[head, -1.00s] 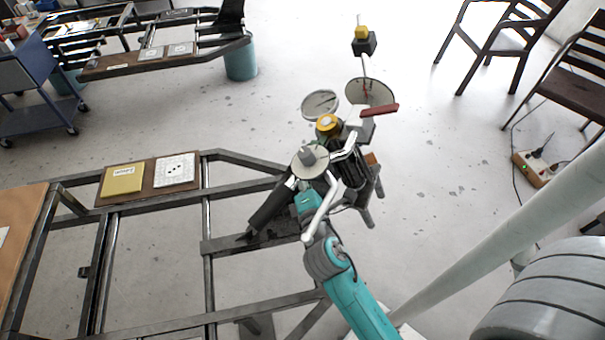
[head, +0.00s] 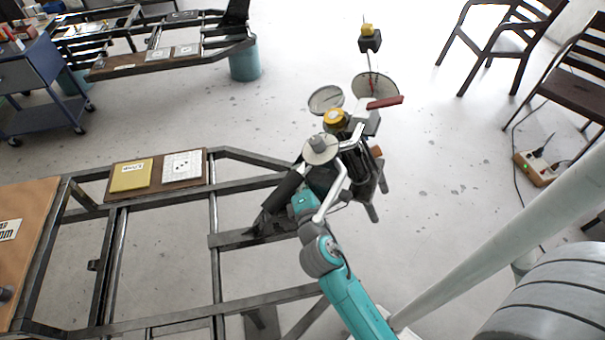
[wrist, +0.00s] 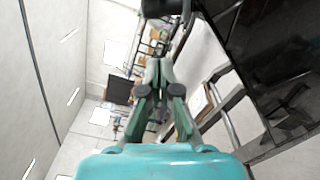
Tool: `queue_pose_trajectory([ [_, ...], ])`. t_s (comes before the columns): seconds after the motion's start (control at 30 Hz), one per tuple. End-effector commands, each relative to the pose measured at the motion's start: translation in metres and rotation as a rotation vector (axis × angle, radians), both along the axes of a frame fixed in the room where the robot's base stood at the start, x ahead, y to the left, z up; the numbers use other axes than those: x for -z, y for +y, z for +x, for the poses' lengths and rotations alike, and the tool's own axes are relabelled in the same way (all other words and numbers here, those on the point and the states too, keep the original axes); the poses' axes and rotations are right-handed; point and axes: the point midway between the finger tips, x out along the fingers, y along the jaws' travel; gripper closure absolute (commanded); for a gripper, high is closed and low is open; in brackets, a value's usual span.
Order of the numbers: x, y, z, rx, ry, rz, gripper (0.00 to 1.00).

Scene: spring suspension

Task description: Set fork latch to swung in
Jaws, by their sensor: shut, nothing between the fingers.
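A cluttered spring assembly (head: 362,170) stands at the end of the dark metal frame in the head view. It carries round discs, a yellow cap (head: 336,120) and a red lever (head: 385,102) sticking out to the right. I cannot tell which part is the fork latch. My teal arm reaches up to the near side of this assembly, and my gripper is hidden there in the head view. In the wrist view my gripper (wrist: 158,66) has its green fingers together and empty. A black rounded part (wrist: 166,7) lies just beyond the fingertips; contact cannot be told.
The dark frame (head: 268,295) spreads left of my arm, with a board holding a yellow card (head: 131,175). A pale slanted pole (head: 470,260) stands at right. A glossy dark surface (wrist: 268,60) fills the wrist view's right side. Open floor lies right of the assembly.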

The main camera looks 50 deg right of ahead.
Motion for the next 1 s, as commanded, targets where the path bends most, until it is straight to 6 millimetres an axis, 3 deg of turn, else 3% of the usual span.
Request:
queue_pose_trajectory([
  [0.5, -0.016, 0.004, -0.078, -0.001, 0.002, 0.003, 1.0],
  [0.7, -0.02, 0.004, -0.092, -0.002, 0.001, 0.002, 1.0],
  [1.0, -0.021, 0.005, -0.094, -0.003, 0.0, 0.002, 1.0],
])
